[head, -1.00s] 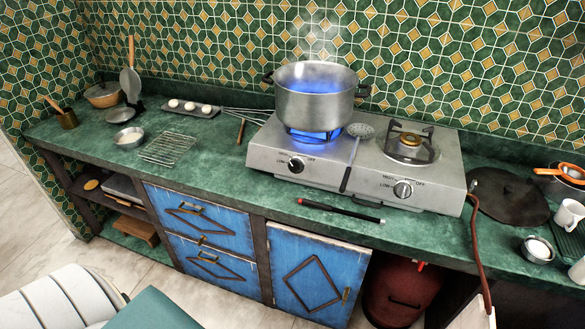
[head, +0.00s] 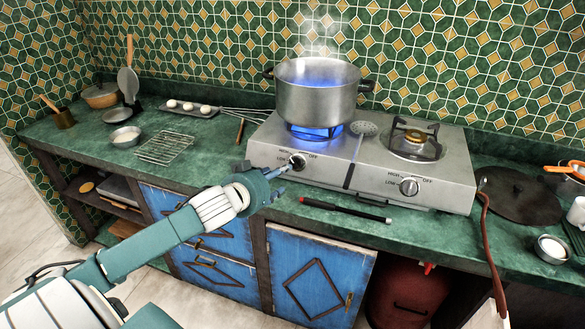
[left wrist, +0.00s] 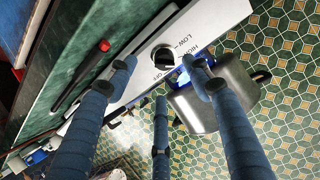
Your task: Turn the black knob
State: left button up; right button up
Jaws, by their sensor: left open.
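The black knob (head: 297,162) is on the front of the steel gas hotplate (head: 340,184), below the lit left burner. My left gripper (head: 281,169) is just in front of the knob in the head view. In the left wrist view its blue fingers are spread apart and empty (left wrist: 159,74), with the knob showing between their tips. I cannot tell whether a fingertip touches it. My right gripper is in no view.
A steaming metal pot (head: 317,96) stands over the blue flame. A second knob (head: 409,186) sits under the unlit right burner (head: 413,140). A black rod with a red end (head: 345,210) lies on the green counter in front of the hotplate.

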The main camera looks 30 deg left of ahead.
aim_at(294, 165)
pick_arm(q)
jog(key=x, duration=0.3)
jog(key=r+x, duration=0.1)
jog(key=x, duration=0.3)
jog(key=p+x, duration=0.1)
jog(key=x, duration=0.2)
jog(key=shift+w+r, duration=0.15)
jog(key=shift+w, duration=0.5)
